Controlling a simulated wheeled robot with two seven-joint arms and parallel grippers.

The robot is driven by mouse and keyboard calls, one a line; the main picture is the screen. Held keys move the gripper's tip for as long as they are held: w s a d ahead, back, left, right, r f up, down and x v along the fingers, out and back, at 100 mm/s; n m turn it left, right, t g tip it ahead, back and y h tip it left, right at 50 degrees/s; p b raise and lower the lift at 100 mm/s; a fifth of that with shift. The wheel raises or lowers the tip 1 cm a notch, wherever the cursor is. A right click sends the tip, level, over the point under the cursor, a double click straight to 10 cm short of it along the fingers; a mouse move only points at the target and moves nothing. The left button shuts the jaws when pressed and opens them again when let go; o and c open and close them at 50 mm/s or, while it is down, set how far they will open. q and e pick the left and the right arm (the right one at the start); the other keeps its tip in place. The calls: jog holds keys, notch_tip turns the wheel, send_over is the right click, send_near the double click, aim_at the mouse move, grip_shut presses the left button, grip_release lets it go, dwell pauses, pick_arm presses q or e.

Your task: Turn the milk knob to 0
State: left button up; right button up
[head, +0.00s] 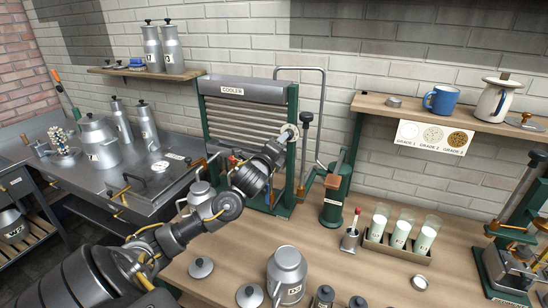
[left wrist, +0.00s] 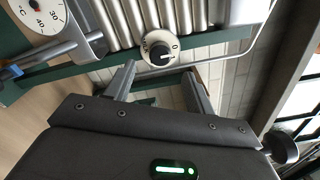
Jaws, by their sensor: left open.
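The milk knob (left wrist: 159,50) is a dark round knob on a pale dial plate, on the cooler's frame. In the left wrist view a 0 shows at its right edge, and a pale pointer line seems turned a little away from it. The pale plate (head: 289,132) shows in the head view at the right post of the cooler (head: 250,95); my arm partly covers it. My left gripper (left wrist: 158,78) is open and empty, with the knob just beyond and between its fingertips, no clear contact. My right gripper is in neither view.
A thermometer dial (left wrist: 40,14) and a blue-handled tap (left wrist: 12,72) lie beside the knob in the left wrist view. A bent pipe (head: 323,110) rises right of the cooler. Milk glasses (head: 401,230) and a can (head: 287,273) stand on the wooden table.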

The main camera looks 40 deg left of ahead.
pick_arm(q)
jog(key=b+v, duration=0.1)
jog(key=v, duration=0.3)
jog(key=shift+s+d, duration=0.1)
jog(key=shift+s, duration=0.05)
dwell(0.4)
